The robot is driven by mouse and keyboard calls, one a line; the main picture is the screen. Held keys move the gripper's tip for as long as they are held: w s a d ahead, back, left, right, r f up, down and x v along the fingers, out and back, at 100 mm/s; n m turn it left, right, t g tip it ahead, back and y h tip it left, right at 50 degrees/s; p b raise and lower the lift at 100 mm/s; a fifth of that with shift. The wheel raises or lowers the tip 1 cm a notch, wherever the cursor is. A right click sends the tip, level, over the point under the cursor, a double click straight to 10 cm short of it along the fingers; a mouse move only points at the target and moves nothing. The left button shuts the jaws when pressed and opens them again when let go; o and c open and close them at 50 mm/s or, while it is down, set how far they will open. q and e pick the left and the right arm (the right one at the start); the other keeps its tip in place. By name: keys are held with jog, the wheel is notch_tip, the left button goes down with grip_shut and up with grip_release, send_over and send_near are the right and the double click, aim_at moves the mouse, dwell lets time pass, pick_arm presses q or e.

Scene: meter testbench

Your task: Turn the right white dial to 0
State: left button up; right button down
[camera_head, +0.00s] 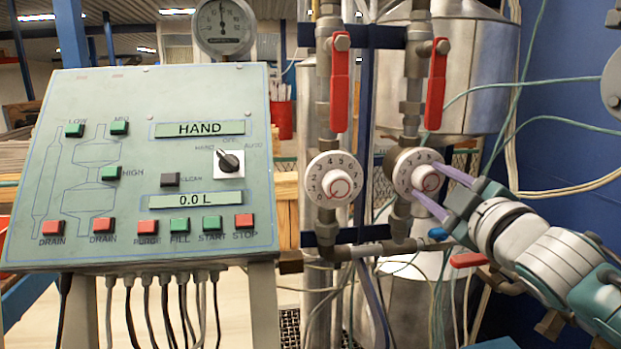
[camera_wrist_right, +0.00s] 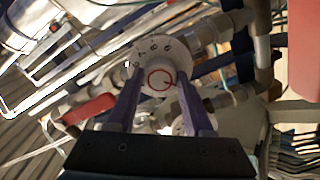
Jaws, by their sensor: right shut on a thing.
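The right white dial (camera_head: 408,172) sits on the right-hand pipe. It is a round white disc with numbers and a red-ringed white knob (camera_head: 426,180) at its centre. My right gripper (camera_head: 437,190) comes in from the lower right, with its two purple fingers on either side of the knob, shut on it. In the right wrist view the dial (camera_wrist_right: 165,62) faces the camera, with the fingers (camera_wrist_right: 160,88) at both sides of the knob. Which number the pointer marks is too small to tell. My left gripper is not in view.
A second white dial (camera_head: 334,180) is on the left-hand pipe. Red lever handles (camera_head: 340,90) and (camera_head: 436,84) hang above the two dials. A green control panel (camera_head: 130,240) with buttons and a HAND display stands at left. Loose cables hang on the blue wall at right.

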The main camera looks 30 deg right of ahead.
dwell(0.3)
jog(key=shift+c, duration=1.4)
grip_release()
